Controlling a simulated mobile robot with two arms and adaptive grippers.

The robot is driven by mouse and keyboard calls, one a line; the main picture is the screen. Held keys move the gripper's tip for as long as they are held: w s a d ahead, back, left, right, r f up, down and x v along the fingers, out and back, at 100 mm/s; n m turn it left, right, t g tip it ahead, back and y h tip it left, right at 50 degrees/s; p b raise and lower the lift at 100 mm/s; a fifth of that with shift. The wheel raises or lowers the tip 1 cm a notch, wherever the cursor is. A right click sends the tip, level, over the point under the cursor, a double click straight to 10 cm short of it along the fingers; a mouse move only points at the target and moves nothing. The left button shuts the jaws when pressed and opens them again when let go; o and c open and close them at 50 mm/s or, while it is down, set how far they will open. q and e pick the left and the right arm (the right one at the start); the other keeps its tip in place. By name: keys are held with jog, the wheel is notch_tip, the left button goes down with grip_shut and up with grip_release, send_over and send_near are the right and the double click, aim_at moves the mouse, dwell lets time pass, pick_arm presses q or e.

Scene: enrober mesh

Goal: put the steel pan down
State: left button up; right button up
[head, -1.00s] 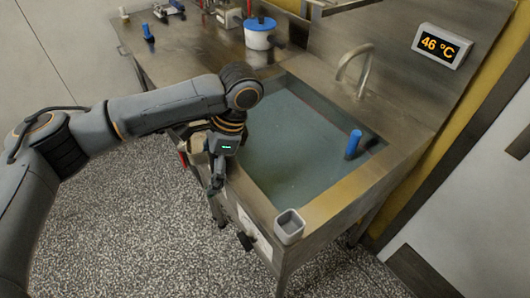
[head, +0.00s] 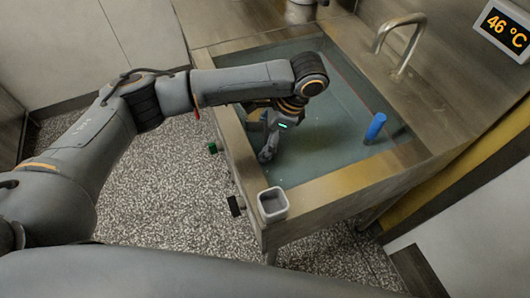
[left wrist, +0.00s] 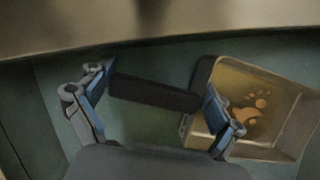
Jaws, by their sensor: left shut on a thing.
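The steel pan (left wrist: 301,120) shows at the right of the left wrist view, a shallow rectangular metal vessel with brown patches inside. A dark bar (left wrist: 150,93), seemingly its handle, lies between the fingers of my left gripper (left wrist: 158,90), which is shut on it. In the head view my left gripper (head: 268,148) is over the near left part of the water-filled sink (head: 345,180). I cannot make out the pan there. Whether the pan touches the water or the sink floor is unclear. My right gripper is not in view.
A small grey square cup (head: 272,204) sits on the sink's near corner. A blue cylinder (head: 375,127) stands at the sink's right side. A curved tap (head: 401,45) rises behind, beside a display (head: 505,30) reading 46 °C. The sink's middle is open.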

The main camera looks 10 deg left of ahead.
pick_arm(q)
notch_tip(320, 180, down, 4)
jog(key=shift+w+d+f, duration=0.1)
jog(key=shift+d+f, duration=0.05)
jog(key=shift+f, duration=2.05)
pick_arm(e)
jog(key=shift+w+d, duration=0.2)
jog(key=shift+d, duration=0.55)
pick_arm(q)
jog(key=o, duration=1.4)
jog(key=shift+f, duration=0.1)
jog(key=shift+c, duration=0.2)
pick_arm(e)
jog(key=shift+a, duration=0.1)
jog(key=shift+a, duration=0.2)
